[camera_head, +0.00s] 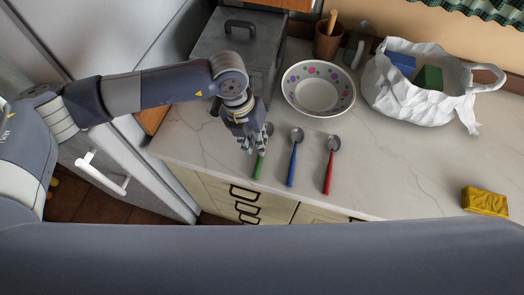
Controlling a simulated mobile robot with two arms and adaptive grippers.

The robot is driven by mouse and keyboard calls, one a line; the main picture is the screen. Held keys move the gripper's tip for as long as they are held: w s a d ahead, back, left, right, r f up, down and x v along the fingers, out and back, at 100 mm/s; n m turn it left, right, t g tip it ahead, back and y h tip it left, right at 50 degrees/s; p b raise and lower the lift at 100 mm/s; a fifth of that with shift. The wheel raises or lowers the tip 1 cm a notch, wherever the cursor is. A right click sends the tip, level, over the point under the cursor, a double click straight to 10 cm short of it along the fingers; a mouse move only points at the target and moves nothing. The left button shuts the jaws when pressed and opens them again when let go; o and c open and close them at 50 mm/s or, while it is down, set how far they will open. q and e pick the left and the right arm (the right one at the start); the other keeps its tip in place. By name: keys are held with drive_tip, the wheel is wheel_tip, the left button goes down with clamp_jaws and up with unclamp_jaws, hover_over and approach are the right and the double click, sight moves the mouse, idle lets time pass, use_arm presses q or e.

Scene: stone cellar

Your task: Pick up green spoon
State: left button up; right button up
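The green spoon (259,162) lies on the light marble counter, the leftmost of three spoons in a row. Its green handle points to the counter's front edge and its metal bowl points back. My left gripper (254,146) is over the bowl end of the green spoon, fingers pointing down, and hides part of it. I cannot tell whether the fingers touch the spoon or how far apart they are. My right gripper is not in view.
A blue spoon (292,165) and a red spoon (329,171) lie to the right. Behind them stand a dotted bowl (318,111), a grey box (241,47), a brown cup (327,46) and a white bag (404,101). A yellow sponge-like block (484,201) lies far right.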

use_arm(q)
drive_tip(key=f, duration=0.1)
drive_tip(key=f+b, duration=0.1)
drive_tip(key=f, duration=0.1)
drive_tip(key=f+b, duration=0.1)
drive_tip(key=f, duration=0.1)
drive_tip(key=shift+s+d, duration=0.15)
drive_tip(key=shift+d, duration=0.25)
drive_tip(key=shift+r, duration=0.1)
clamp_jaws()
drive_tip(key=shift+r, duration=0.1)
